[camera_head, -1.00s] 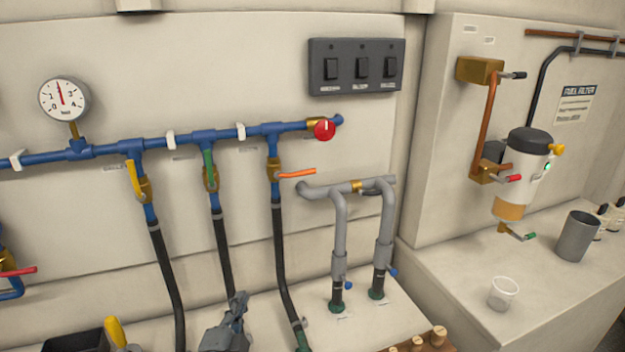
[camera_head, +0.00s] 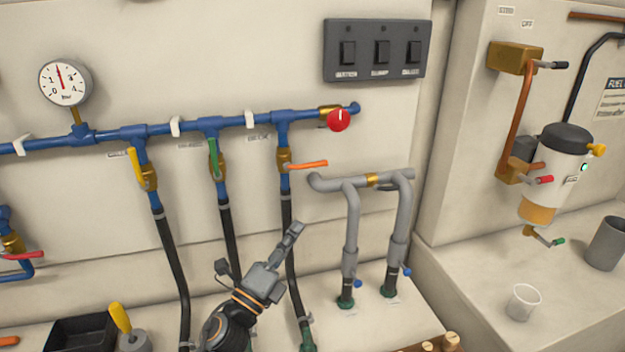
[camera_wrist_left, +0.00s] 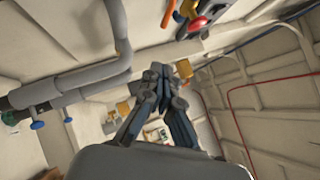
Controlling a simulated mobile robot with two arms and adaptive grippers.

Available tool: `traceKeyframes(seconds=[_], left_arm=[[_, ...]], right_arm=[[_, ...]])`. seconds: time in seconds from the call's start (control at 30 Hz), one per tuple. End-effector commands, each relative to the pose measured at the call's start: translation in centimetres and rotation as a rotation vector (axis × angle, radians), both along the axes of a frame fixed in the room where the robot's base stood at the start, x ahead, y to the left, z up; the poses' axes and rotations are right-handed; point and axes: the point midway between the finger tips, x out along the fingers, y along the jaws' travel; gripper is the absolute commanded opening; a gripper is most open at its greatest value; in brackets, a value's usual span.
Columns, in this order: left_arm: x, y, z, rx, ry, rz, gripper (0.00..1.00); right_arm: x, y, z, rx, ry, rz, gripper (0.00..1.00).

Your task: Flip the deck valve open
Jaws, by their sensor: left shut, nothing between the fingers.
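Three valves branch down from the blue manifold pipe (camera_head: 230,123). The right one has an orange lever (camera_head: 308,165) lying crosswise to its pipe, pointing right; its small label seems to read deck. The yellow lever (camera_head: 137,168) and green lever (camera_head: 213,158) lie along their pipes. My left gripper (camera_head: 293,232) is shut and empty, below the orange lever and apart from it, in front of the right black hose. In the left wrist view, the shut fingertips (camera_wrist_left: 165,72) show below an orange lever (camera_wrist_left: 168,13) near the top edge. My right gripper is not in view.
A red knob (camera_head: 338,120) sits at the manifold's right end. Grey pipes (camera_head: 352,215) stand right of my gripper. A switch panel (camera_head: 378,50) is above. A fuel filter (camera_head: 556,165) and a clear cup (camera_head: 523,302) are at the right. A black tray (camera_head: 80,337) is at lower left.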

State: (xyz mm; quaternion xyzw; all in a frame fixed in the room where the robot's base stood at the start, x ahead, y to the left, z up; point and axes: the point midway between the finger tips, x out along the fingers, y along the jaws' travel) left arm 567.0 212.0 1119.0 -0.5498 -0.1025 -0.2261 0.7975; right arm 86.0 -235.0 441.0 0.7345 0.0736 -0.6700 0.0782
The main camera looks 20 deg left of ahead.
Motion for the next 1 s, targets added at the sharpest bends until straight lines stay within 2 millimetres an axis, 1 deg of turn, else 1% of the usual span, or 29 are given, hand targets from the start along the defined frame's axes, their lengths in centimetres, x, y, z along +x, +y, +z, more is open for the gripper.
traceKeyframes(seconds=[0.03,0.17,0.4,0.5,0.6,0.73,1.0], left_arm=[[0.5,-0.2,0.6,-0.001,-0.001,0.0,0.0],[2.5,-0.7,1.7,-0.003,-0.002,0.0,0.0],[7.1,-2.0,3.9,-0.005,-0.002,-0.001,0.0],[8.7,-2.3,4.7,-0.004,-0.001,0.0,0.0],[9.7,-1.4,5.6,-0.001,0.0,0.0,0.0],[10.6,-0.7,6.0,-0.001,0.0,0.0,0.0],[11.0,-0.4,6.2,-0.001,0.0,0.0,0.0]], right_arm=[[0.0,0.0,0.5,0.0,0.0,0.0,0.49],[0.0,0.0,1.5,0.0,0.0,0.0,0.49],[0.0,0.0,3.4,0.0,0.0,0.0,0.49],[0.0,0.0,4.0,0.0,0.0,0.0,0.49],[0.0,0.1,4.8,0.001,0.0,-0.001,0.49],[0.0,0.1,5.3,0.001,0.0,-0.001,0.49],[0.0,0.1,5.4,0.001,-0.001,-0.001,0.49]])
